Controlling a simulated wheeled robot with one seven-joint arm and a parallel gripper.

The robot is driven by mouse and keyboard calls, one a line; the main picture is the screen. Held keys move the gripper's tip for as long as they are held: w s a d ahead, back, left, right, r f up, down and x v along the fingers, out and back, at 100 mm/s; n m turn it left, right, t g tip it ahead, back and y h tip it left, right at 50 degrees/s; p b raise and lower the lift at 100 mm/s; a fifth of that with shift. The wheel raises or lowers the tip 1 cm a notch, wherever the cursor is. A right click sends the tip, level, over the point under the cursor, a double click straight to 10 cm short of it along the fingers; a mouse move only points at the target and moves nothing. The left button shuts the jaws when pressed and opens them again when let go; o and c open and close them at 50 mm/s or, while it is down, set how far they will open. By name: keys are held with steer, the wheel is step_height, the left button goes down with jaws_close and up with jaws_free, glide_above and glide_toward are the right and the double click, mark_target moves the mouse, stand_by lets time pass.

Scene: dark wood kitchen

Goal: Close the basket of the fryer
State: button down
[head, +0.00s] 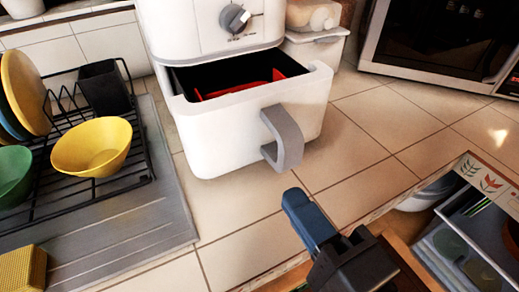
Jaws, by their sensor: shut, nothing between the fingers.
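The white air fryer (205,20) stands on the tiled counter at the top centre of the head view. Its basket (240,130) is pulled out toward me, with a dark inside and something red in it. The grey handle (290,140) sticks out from the basket's front. My gripper (297,200) is shut and empty. Its blue fingers point up and left, just below the handle in the picture. A small gap of counter shows between fingertips and handle, so they look apart.
A dish rack with a yellow bowl (92,147) and plates stands left on a metal drainboard (165,210). A microwave (430,45) and a lidded container (315,45) are behind right. An open drawer (470,225) is at lower right. Counter right of the basket is clear.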

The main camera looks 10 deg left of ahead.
mark_target(249, 136)
steer(key=p+x, duration=0.1)
steer(key=x, duration=1)
steer(key=shift+a, duration=0.1)
steer(key=shift+w+a+p, duration=0.15)
steer(key=shift+w+p, duration=0.2)
steer(key=p+x, duration=0.2)
steer(key=x, duration=1.1)
steer(key=shift+s+p, duration=0.1)
steer(key=shift+p, duration=0.2)
steer(key=shift+r, duration=0.1)
